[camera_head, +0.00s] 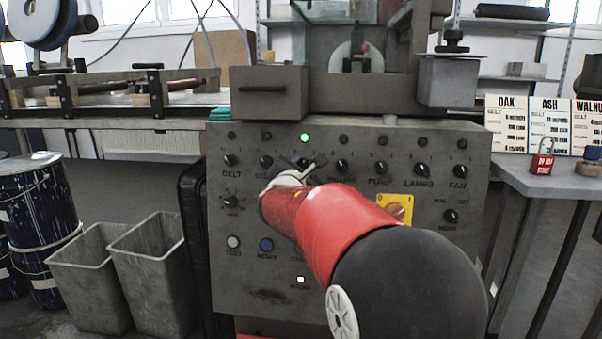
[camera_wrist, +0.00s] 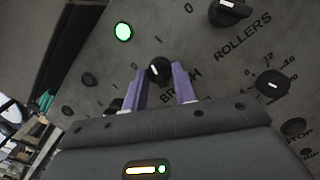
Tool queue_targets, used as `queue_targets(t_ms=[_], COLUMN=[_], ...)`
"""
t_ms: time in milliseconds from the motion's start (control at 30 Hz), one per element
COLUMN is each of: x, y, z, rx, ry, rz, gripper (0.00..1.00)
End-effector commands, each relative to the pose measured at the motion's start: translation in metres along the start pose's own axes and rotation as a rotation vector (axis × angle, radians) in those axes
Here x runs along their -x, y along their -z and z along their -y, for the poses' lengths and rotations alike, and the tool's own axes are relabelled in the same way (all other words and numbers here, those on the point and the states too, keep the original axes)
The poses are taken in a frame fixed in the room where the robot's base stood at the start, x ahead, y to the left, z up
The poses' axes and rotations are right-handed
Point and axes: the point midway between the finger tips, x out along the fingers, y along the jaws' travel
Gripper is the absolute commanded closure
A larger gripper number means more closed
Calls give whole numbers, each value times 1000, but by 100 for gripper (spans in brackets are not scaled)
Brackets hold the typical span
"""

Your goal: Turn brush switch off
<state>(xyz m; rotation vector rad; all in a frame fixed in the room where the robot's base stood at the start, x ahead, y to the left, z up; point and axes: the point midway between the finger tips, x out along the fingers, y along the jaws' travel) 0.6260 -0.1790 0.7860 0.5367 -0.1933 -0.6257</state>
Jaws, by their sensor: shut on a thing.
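The brush switch (camera_wrist: 158,71) is a black rotary knob on the grey control panel, with its BRUSH label partly covered by my fingers. In the wrist view, my gripper's (camera_wrist: 161,84) two purple fingers stand on either side of the knob, shut on it. A green lamp (camera_wrist: 123,32) above the switch is lit; it also shows in the head view (camera_head: 304,138). In the head view, my gripper (camera_head: 306,168) is at the panel's upper row and hides the brush switch. I cannot tell which mark the knob points to.
The rollers knob (camera_wrist: 231,11) is close beside my gripper. The pump (camera_head: 382,168), lamps (camera_head: 421,170) and fan (camera_head: 460,170) knobs are to the right. A yellow-backed switch (camera_head: 395,207) and blue button (camera_head: 266,245) are lower. Grey bins (camera_head: 150,262) stand left.

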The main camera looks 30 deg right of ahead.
Motion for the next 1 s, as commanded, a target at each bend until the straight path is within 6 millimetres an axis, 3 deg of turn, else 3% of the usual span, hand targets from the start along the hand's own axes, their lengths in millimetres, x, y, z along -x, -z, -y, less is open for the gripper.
queue_targets(t_ms=[600, 1000], x=[0, 0], y=[0, -2], z=[3, 4], rx=[554, 792], ry=[-108, -154], rz=[-32, -48], gripper=[95, 95])
